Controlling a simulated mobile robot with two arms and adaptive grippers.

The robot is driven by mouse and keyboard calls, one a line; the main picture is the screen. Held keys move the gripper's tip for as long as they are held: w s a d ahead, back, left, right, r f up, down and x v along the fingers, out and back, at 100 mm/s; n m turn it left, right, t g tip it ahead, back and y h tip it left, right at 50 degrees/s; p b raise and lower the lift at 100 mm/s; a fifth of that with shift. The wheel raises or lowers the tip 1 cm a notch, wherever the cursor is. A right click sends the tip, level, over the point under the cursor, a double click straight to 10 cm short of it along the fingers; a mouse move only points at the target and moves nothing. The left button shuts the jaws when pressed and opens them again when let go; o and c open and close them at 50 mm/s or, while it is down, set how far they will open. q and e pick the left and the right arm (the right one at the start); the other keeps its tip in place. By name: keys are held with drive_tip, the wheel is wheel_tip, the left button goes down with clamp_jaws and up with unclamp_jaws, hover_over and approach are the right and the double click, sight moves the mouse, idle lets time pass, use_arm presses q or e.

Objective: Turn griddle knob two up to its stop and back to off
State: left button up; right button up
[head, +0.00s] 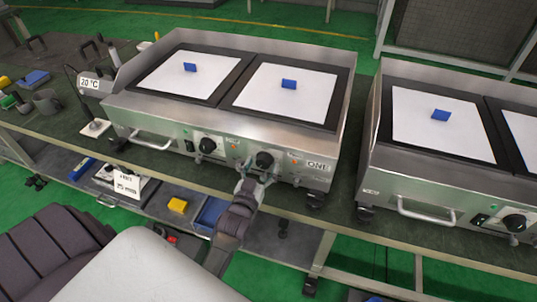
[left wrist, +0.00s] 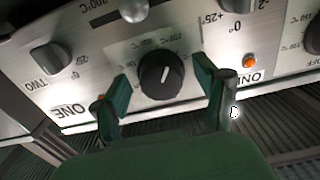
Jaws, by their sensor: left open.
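The left griddle has two white plates and a steel front panel (head: 225,150). Two black knobs sit on that panel, a left one (head: 208,145) and a right one (head: 264,160). My left gripper (head: 258,178) is at the right knob. In the left wrist view the black knob (left wrist: 160,75) has a light pointer line and lies between the open green fingers (left wrist: 163,80), one on each side. I cannot tell whether they touch it. Smaller knobs, one at the left (left wrist: 50,58), flank it. My right gripper is not in view.
A second griddle (head: 430,190) stands to the right, with its own black knob (head: 514,222). A steel handle (head: 150,140) juts out from the left griddle's front. Trays and a yellow block (head: 178,205) lie on the lower shelf.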

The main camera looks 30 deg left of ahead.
use_arm(q)
drive_tip(key=shift+w, duration=0.3)
drive_tip(key=shift+s+r, duration=0.15)
drive_tip(key=shift+s, duration=0.05)
drive_tip(key=shift+c, duration=0.2)
drive_tip(key=c, duration=1.1)
drive_tip(key=shift+r+p, duration=0.1)
drive_tip(key=shift+p, duration=0.3)
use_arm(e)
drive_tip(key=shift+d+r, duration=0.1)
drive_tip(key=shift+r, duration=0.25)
use_arm(q)
drive_tip(key=o, duration=1.1)
drive_tip(key=shift+o, duration=0.2)
